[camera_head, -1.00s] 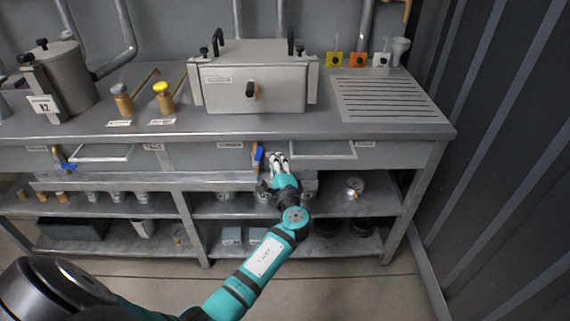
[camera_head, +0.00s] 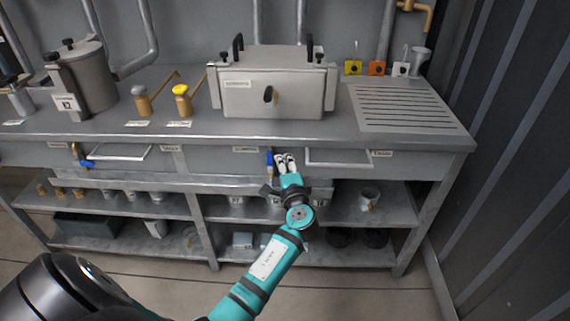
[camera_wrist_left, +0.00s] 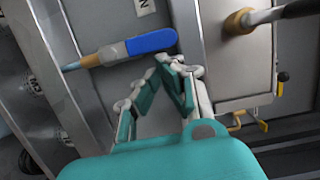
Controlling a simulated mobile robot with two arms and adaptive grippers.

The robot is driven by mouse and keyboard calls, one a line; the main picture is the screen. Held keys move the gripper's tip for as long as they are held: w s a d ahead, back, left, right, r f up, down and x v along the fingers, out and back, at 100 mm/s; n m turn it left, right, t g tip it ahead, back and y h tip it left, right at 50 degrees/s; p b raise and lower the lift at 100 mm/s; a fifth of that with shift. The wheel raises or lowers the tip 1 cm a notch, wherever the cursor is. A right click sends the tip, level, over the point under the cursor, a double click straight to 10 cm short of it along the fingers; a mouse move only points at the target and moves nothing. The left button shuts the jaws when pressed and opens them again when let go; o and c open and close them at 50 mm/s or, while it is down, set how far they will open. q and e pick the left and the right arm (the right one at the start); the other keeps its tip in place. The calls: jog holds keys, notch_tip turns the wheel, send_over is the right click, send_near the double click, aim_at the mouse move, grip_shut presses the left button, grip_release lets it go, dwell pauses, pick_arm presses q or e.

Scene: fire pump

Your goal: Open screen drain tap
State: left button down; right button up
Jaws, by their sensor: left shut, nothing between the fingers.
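A tap with a blue handle (camera_head: 270,162) hangs at the bench's front edge, below the grey box; I cannot read a label that names it. In the left wrist view its blue handle (camera_wrist_left: 152,42) and brass-coloured stem (camera_wrist_left: 105,55) lie across the upper middle. My left gripper (camera_head: 286,159) is just right of this handle in the head view, shut and empty. In the wrist view the gripper's fingertips (camera_wrist_left: 176,67) meet just below the handle's end; I cannot tell whether they touch it. My right gripper is not in view.
A second blue-handled tap (camera_head: 84,161) hangs further left on the bench front. The grey box (camera_head: 310,92) with a dark knob stands on the bench (camera_head: 200,128). Shelves (camera_head: 340,214) below hold pots and a cup (camera_head: 369,198). A corrugated wall (camera_head: 510,200) bounds the right side.

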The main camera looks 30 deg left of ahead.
pick_arm(q)
jog(key=v, duration=1.2)
jog(key=s+d+f+n+g+h, duration=0.1)
jog(key=s+d+f+g+h, duration=0.3)
jog(key=f, duration=0.7)
jog(key=s+f+n+g+h, duration=0.1)
jog(key=s+f+h, duration=0.2)
jog(key=s+f, duration=0.65)
jog(key=s+d+f+n+g+h, duration=0.1)
jog(key=s+d+f+g+h, duration=0.15)
jog(key=f, duration=1.05)
jog(key=s+d+f+n+g+h, duration=0.1)
jog(key=s+f+n+g+h, duration=0.1)
jog(key=s+f, duration=0.35)
jog(key=s+d+f+n+g+h, duration=0.1)
jog(key=s+f+h, duration=0.1)
jog(key=s, duration=0.6)
jog(key=s+a+r+g+p, duration=0.1)
jog(key=s+a+p, duration=0.1)
jog(key=s+p, duration=1.2)
jog(key=shift+s+r+p, duration=0.2)
jog(key=shift+r+p, duration=0.05)
jog(key=shift+p, duration=0.4)
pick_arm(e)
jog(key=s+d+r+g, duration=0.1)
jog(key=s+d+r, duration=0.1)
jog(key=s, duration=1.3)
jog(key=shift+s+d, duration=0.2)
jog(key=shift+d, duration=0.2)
